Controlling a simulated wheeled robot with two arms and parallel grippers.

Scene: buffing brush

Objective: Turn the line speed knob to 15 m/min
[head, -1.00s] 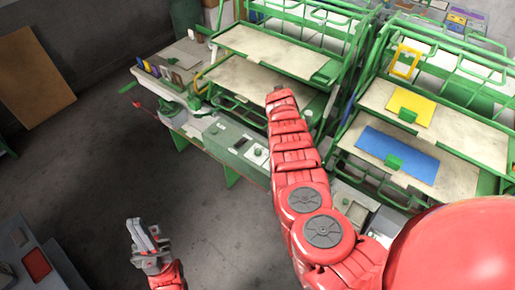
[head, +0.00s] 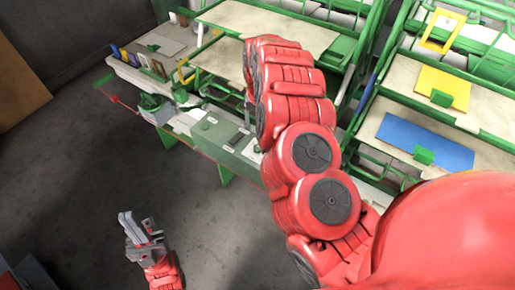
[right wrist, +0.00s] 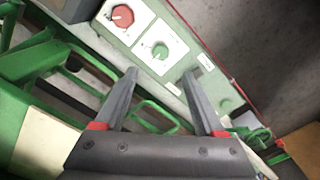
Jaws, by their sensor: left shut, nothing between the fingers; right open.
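A pale green control panel shows in the right wrist view with a red round knob (right wrist: 122,16) and a green round knob (right wrist: 160,50) on white plates. The labels are too small to read, so I cannot tell which is the line speed knob. My right gripper (right wrist: 160,76) is open and empty, its fingertips just short of the green knob in the picture and apart from it. In the head view my right arm hides that gripper and the knobs. My left gripper (head: 140,230) is shut and empty, over the floor at lower left.
A green-framed rack with shelves (head: 240,35) stands behind the panel. Blue (head: 425,142) and yellow (head: 443,86) plates lie on the shelves at right. A thin red rod (head: 125,101) sticks out at the bench's left end.

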